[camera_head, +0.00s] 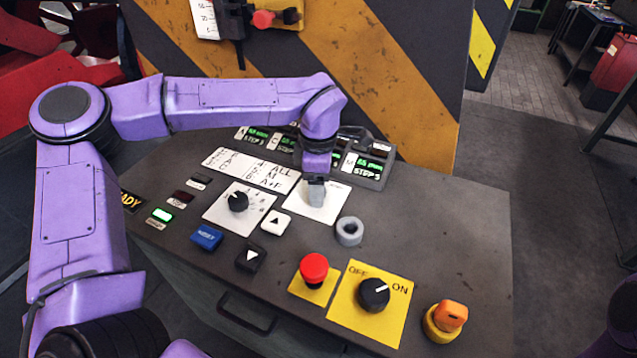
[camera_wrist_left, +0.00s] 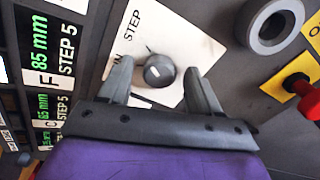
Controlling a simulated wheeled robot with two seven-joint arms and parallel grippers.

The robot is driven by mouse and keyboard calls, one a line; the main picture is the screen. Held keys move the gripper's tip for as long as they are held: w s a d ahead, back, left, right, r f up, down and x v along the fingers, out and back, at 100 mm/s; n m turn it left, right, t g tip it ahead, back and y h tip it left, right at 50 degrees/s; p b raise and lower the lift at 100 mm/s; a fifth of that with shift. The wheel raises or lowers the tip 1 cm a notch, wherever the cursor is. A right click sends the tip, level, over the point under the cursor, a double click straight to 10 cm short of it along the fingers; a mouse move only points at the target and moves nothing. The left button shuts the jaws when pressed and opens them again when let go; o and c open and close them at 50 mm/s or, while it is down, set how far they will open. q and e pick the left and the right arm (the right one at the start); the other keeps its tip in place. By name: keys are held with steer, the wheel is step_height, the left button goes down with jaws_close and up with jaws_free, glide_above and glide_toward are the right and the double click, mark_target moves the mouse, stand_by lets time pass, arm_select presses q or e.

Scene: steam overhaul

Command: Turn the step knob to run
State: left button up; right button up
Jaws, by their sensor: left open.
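The step knob (camera_wrist_left: 159,71) is a round dark knob on a white plate lettered STEP (camera_wrist_left: 150,35) in the left wrist view. In the head view my left gripper (camera_head: 316,190) points down over the white plate (camera_head: 325,209) and hides the knob. My right gripper is not in view.
Near the plate are a grey ring (camera_head: 349,232), a white arrow button (camera_head: 276,222) and another dark knob (camera_head: 238,201). A red mushroom button (camera_head: 314,268), an OFF/ON knob (camera_head: 373,294) and an orange key-like switch (camera_head: 450,315) stand nearer. Display panels (camera_head: 368,160) line the back.

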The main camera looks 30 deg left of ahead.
arm_select(q)
steer(key=c, duration=1)
steer(key=shift+c, duration=0.2)
steer(key=shift+n, duration=0.3)
steer(key=n+p, duration=0.1)
steer(key=n, duration=0.4)
steer(key=shift+w+r, duration=0.1)
steer(key=n, duration=0.6)
steer(key=shift+n, duration=0.3)
steer(key=shift+w, duration=0.1)
steer(key=o, duration=1)
steer(key=shift+o, duration=0.2)
